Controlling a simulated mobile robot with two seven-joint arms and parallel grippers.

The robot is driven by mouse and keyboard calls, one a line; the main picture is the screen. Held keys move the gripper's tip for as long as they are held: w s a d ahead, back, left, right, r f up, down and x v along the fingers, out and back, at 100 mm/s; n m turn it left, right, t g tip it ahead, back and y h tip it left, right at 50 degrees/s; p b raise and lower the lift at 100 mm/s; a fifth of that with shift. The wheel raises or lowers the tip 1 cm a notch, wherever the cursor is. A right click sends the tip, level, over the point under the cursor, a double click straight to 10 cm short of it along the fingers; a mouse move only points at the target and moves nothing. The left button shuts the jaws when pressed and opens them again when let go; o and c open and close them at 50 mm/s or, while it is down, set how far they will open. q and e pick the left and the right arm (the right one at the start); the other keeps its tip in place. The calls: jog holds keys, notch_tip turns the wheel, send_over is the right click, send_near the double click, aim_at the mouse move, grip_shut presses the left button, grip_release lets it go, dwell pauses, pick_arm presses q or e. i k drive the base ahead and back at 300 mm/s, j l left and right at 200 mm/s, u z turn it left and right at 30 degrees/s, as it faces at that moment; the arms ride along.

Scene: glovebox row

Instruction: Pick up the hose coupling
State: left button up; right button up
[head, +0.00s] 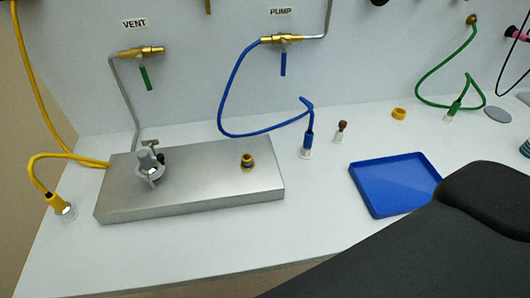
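Several hoses end in couplings on the white bench; I cannot tell which one the task names. The blue hose (222,100) runs from the brass valve under the PUMP label to a blue coupling (308,139) with a pale lower end, upright on the bench. The yellow hose (48,156) ends in a yellow coupling (56,202) at the far left, tilted. The green hose (440,66) ends in a green coupling (453,109) at the back right. A brass fitting (247,162) sits on the steel block (205,188). Neither gripper is in view.
A clamp-like metal fitting (149,162) stands on the block's left. A blue tray (372,205) lies right of centre. A small brown-topped piece (341,131) and a yellow ring (399,114) stand behind it. My dark arm covers the lower right. Bench between block and tray is clear.

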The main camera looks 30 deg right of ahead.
aim_at(309, 135)
jog(key=z, duration=1.55)
jog(key=k+j, duration=0.15)
jog(key=k, duration=0.25)
jog(key=k+j+z, duration=0.1)
jog(key=k, duration=0.25)
